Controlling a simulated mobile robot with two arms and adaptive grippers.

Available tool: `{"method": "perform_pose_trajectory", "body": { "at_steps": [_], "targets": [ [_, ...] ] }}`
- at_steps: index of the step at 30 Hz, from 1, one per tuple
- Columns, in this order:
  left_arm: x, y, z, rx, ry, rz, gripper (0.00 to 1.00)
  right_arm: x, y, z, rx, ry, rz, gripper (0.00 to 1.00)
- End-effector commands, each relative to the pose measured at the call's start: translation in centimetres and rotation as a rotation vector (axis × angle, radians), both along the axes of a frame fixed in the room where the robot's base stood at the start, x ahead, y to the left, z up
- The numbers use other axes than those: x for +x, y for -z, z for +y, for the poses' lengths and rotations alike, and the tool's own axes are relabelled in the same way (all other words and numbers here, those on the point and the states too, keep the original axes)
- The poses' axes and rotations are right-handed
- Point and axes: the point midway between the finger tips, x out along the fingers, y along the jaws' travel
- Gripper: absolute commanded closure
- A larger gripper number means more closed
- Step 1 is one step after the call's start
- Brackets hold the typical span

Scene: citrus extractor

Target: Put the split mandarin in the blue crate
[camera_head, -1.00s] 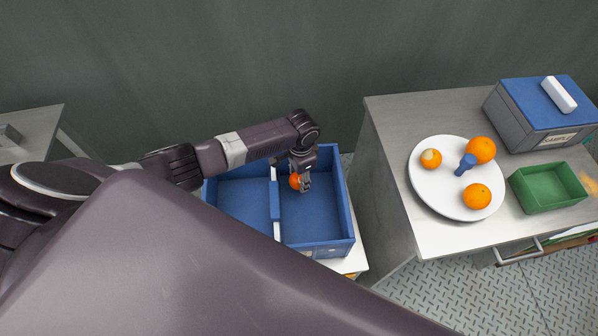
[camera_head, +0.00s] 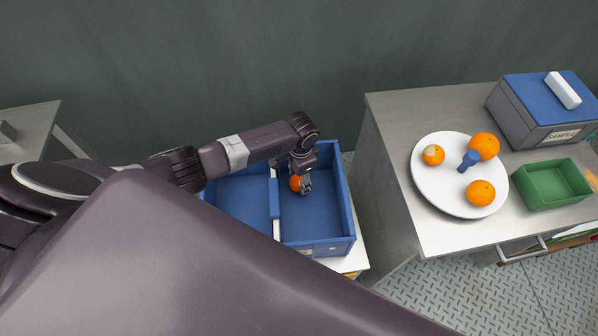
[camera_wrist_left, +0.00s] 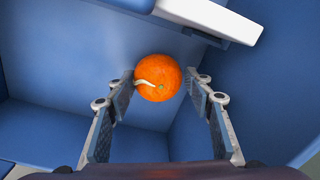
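My left gripper (camera_head: 303,187) reaches down into that compartment. In the left wrist view its fingers (camera_wrist_left: 164,88) are spread, with the mandarin between and just beyond the tips. A gap shows on the right side; the left tip is very close to the fruit. Whether the fruit rests on the crate floor is unclear. My right gripper is not in view.
A metal table (camera_head: 392,112) on the right holds a white plate (camera_head: 440,190) with several things: three orange fruits and a small blue item. A green tray (camera_head: 540,196) and a grey box with a blue lid (camera_head: 535,100) stand beside it. The crate's divider (camera_head: 274,198) is close to my gripper.

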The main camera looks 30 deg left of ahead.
Motion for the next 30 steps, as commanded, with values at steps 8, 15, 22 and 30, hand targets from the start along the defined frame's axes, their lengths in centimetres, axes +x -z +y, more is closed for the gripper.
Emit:
{"method": "perform_pose_trajectory", "body": {
  "at_steps": [8,15,22,30],
  "targets": [
    [0.1,-0.1,0.0,0.0,0.0,-0.001,0.37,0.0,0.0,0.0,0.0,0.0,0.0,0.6],
    [0.1,-0.8,0.0,0.001,0.0,-0.002,0.37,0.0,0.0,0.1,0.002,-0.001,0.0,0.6],
    [0.1,-4.4,-0.1,-0.001,0.001,-0.004,0.37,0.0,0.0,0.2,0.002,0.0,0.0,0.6],
    [-0.2,-9.7,-0.5,-0.001,0.002,-0.003,0.37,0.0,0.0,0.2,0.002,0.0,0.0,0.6]
  ]
}}
